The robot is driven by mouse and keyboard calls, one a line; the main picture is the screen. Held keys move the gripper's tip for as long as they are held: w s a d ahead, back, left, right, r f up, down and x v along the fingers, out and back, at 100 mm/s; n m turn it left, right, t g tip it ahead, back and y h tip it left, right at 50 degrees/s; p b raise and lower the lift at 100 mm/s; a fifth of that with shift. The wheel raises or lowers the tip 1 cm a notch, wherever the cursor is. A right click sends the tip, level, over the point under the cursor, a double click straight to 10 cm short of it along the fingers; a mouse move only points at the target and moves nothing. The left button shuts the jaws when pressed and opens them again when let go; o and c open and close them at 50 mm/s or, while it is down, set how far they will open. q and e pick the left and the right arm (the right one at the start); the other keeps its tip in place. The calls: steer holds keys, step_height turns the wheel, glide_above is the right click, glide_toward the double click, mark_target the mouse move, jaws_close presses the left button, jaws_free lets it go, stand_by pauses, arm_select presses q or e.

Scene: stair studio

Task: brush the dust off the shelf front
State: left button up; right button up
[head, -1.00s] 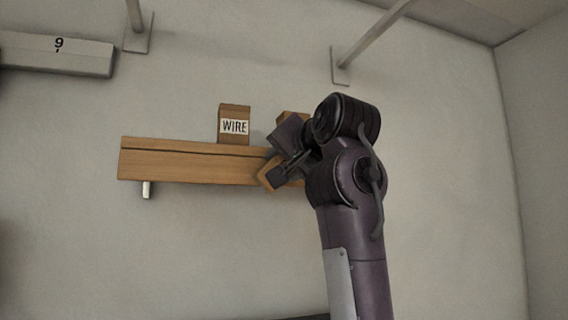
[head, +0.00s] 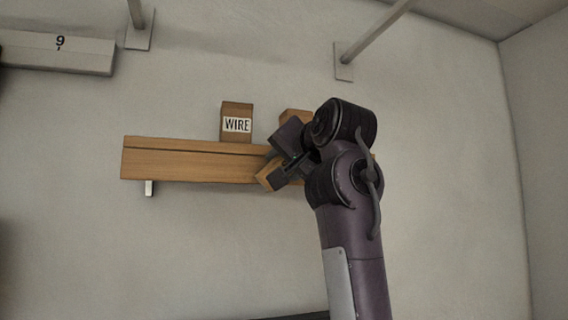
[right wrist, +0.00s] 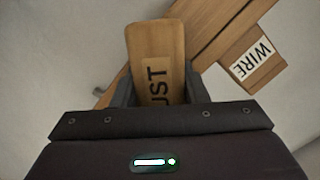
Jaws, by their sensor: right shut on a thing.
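The wooden shelf (head: 190,165) is fixed to the wall, its long plain front facing me. It also shows in the right wrist view (right wrist: 215,48), running diagonally. My right gripper (head: 275,172) is at the right part of the shelf front. In the right wrist view my right gripper (right wrist: 158,95) is shut on a wooden brush block (right wrist: 155,40) with a label partly reading "UST". The block's far end overlaps the shelf in that view; I cannot tell whether it touches. Its bristles are hidden, and I cannot make out dust. My left gripper is not in view.
A brown box labelled WIRE (head: 236,122) stands on the shelf. A second brown box (head: 295,117) is partly hidden behind my right arm. A shelf bracket (head: 149,188) shows below the left end.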

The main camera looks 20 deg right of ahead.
steer(key=shift+d, duration=2)
steer(key=shift+a, duration=2.1)
steer(key=shift+s+f+b, duration=0.2)
steer(key=shift+s+b, duration=0.3)
steer(key=shift+s, duration=0.3)
steer(key=shift+s+d+r+b, duration=0.1)
steer(key=shift+s+b, duration=0.3)
steer(key=shift+s, duration=0.65)
steer(key=shift+s+d+r+b, duration=0.1)
steer(key=shift+s+b, duration=0.3)
steer(key=shift+s, duration=0.65)
